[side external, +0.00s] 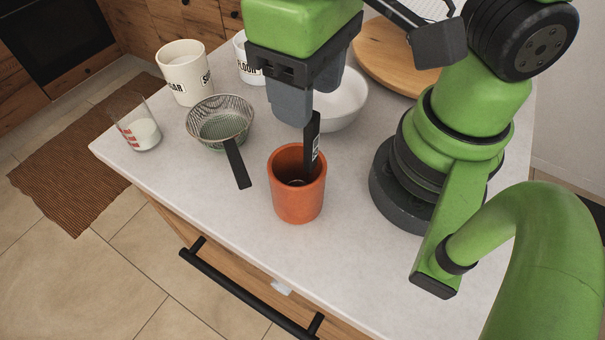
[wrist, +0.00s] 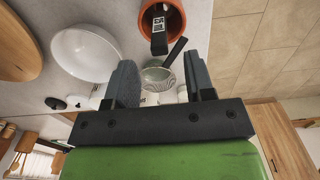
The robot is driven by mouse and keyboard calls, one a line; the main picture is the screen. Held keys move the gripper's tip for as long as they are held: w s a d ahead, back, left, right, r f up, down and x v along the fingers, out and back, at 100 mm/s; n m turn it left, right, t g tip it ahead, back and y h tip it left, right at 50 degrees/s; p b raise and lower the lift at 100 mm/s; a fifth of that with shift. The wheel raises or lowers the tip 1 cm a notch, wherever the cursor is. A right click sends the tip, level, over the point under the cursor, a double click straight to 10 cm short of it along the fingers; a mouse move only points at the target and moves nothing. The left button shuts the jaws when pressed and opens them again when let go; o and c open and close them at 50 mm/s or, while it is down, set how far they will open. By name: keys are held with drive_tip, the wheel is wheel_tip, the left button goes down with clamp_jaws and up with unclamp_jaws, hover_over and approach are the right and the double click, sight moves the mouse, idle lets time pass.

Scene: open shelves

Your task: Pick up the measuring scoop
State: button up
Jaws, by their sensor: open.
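The measuring scoop (side external: 311,150) stands upright in a terracotta pot (side external: 297,200), its black handle with a white label rising above the rim. Its bowl end is mostly hidden inside the pot. In the wrist view the scoop handle (wrist: 158,42) shows at the top, in front of the pot's opening (wrist: 178,22). My gripper (side external: 307,100) is open and points down above the pot, its fingertips close to the top of the handle. I cannot tell whether they touch it. In the wrist view my gripper (wrist: 162,72) shows no object held, and the handle lies beyond the fingertips.
A mesh strainer (side external: 220,118) with a black handle lies left of the pot. A white bowl (side external: 343,104) stands behind the gripper. A sugar canister (side external: 186,70), a flour canister (side external: 247,68), a measuring glass (side external: 138,130) and a round wooden board (side external: 392,55) stand farther back. The front counter is clear.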

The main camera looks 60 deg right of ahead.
sight(311, 132)
drive_tip(key=shift+s+f, duration=0.15)
drive_tip(key=shift+f, duration=2.45)
drive_tip(key=shift+c, duration=0.2)
clamp_jaws()
